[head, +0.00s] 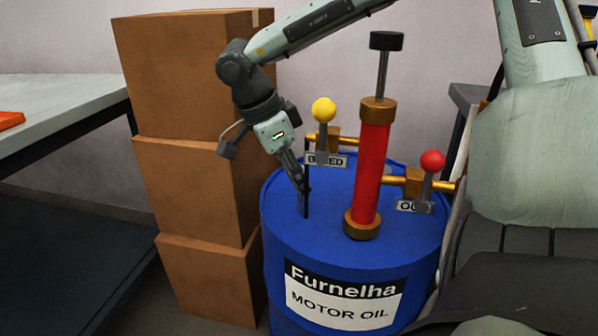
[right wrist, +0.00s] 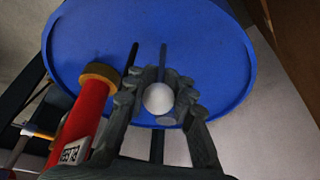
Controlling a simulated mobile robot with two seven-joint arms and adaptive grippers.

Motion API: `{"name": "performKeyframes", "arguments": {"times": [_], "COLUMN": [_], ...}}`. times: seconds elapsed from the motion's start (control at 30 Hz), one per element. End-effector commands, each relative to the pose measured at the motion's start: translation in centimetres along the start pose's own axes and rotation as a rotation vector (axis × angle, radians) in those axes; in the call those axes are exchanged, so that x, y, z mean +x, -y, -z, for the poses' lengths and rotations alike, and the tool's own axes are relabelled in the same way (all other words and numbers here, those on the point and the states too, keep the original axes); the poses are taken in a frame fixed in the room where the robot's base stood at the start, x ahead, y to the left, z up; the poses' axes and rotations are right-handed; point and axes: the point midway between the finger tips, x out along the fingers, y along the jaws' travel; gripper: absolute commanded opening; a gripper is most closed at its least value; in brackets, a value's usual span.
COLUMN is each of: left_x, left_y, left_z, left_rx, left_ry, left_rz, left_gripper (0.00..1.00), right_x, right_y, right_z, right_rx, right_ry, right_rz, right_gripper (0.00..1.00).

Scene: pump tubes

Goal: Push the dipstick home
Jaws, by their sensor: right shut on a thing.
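The blue oil drum (head: 400,265) stands upright with a red hand pump (head: 369,165) on its lid. My right gripper (head: 303,187) reaches down close above the left part of the lid. In the right wrist view my right gripper (right wrist: 158,92) is shut around a pale round knob, which looks like the top of the dipstick (right wrist: 158,98). A thin bluish-grey rod shows beyond the knob, over the lid. In the head view the fingers hide the knob, and how deep the dipstick sits cannot be told. My left gripper is not in view.
A thin black upright rod (head: 306,160) stands on the lid beside my right gripper. The yellow-knobbed bleed lever (head: 323,130) and red-knobbed lever (head: 430,180) flank the pump. Stacked cardboard boxes (head: 190,90) stand at the left, beside a grey-topped table (head: 60,105).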

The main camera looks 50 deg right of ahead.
Motion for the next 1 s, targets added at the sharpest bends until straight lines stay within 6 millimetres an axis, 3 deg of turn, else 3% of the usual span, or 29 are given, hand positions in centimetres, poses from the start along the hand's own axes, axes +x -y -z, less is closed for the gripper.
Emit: {"name": "performKeyframes", "arguments": {"times": [0.13,0.17,0.27,0.67,1.0], "left_x": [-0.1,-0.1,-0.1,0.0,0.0], "left_y": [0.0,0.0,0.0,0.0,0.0], "left_z": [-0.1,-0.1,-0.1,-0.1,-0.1], "left_rx": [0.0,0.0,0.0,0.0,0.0], "left_ry": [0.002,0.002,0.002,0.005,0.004], "left_rz": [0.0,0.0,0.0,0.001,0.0], "left_gripper": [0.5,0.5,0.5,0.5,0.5], "right_x": [0.3,0.3,0.3,-0.7,-7.4], "right_y": [-0.1,-0.1,-0.1,0.0,0.1], "right_z": [-0.2,-0.2,-0.1,-0.1,-0.1], "right_rx": [-0.001,-0.001,-0.001,0.001,0.001], "right_ry": [0.004,0.004,0.003,0.002,0.002], "right_rz": [-0.004,-0.004,-0.005,0.0,0.002], "right_gripper": [0.0,0.23,0.34,0.34,0.34]}}
